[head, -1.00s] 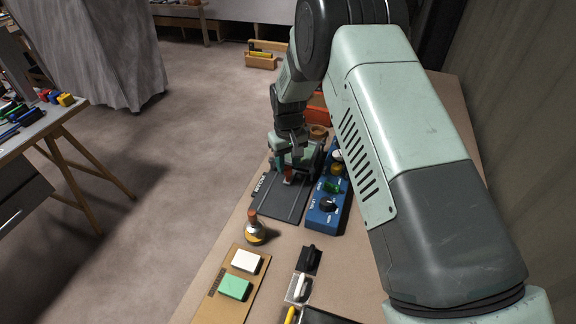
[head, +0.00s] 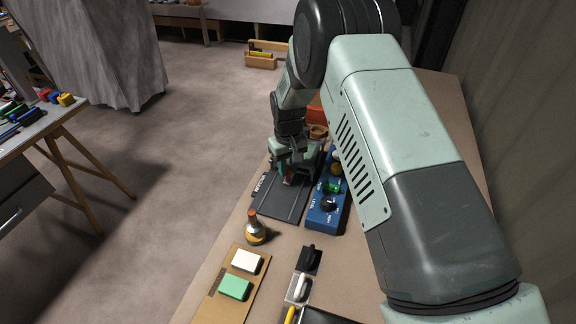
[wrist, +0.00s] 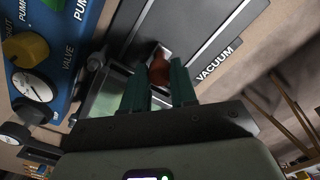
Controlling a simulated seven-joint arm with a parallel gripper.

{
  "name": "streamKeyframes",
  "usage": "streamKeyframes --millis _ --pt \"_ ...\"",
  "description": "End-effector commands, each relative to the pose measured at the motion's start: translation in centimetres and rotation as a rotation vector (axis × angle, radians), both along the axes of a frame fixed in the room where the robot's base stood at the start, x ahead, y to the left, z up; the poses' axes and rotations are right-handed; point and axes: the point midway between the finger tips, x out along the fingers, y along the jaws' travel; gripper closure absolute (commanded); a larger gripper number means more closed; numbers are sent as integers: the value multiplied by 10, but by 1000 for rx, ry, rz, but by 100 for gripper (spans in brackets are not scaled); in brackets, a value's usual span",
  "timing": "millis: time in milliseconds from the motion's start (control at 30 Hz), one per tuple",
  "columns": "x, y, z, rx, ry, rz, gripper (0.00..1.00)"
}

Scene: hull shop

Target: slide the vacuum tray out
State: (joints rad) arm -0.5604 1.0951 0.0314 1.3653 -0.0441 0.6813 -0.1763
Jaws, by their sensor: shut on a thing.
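The dark base plate (head: 277,205), marked VACUUM, lies on the bench with two pale rails along it; it also shows in the wrist view (wrist: 196,28). A grey-green boxy unit (head: 311,164) stands at its far end, partly hidden by my gripper; I cannot tell the tray apart from it. My gripper (head: 289,173) points down at the near side of this unit. In the wrist view, its two green fingers (wrist: 161,82) are shut on a red-brown handle (wrist: 160,68), one on each side. The handle's lower part is hidden.
A blue panel (head: 325,212) with knobs stands close on the right. A round orange-and-dark tool (head: 255,230) stands near the plate's front. White (head: 246,261) and green (head: 236,287) blocks lie on a board nearer. The plate's near part is clear.

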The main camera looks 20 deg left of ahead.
Motion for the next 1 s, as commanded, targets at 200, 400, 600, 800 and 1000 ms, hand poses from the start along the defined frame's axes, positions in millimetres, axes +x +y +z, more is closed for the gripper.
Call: streamKeyframes --millis 200,400,600,800,1000 --pt "-33 1 1 -2 4 4 100" --pt "-86 1 1 -3 3 6 100" --pt "-120 0 1 -2 2 2 100" --pt "-124 0 1 0 0 1 100" --pt "-123 0 1 0 0 1 68"
